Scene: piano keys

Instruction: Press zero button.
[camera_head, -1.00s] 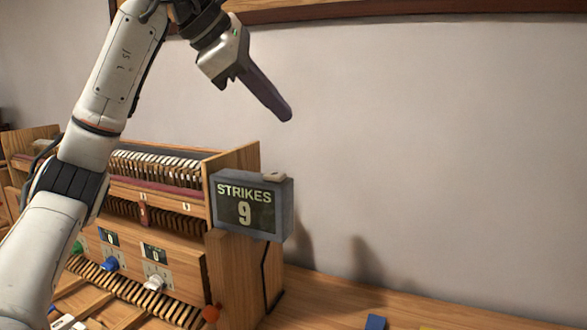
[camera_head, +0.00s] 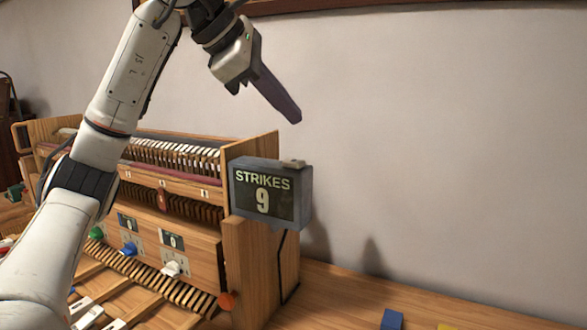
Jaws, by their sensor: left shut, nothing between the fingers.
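A dark grey counter box (camera_head: 243,203) reads "STRIKES 9" and is fixed to the right end of the wooden piano action model. A small pale button (camera_head: 293,162) sits on the box's top, near its right end. No label on it is readable, so I cannot tell for sure that it is the zero button. My left gripper (camera_head: 294,114) is shut and empty, its dark fingers pointing down and to the right. In the picture its tips are above the button, with a clear gap. My right gripper is not in view.
The wooden piano model (camera_head: 262,265) fills the lower left, with hammers, green, blue and white knobs, and an orange knob (camera_head: 226,300). A blue block (camera_head: 391,320) lies on the wooden table (camera_head: 345,300). The plain wall is behind; space right of the box is free.

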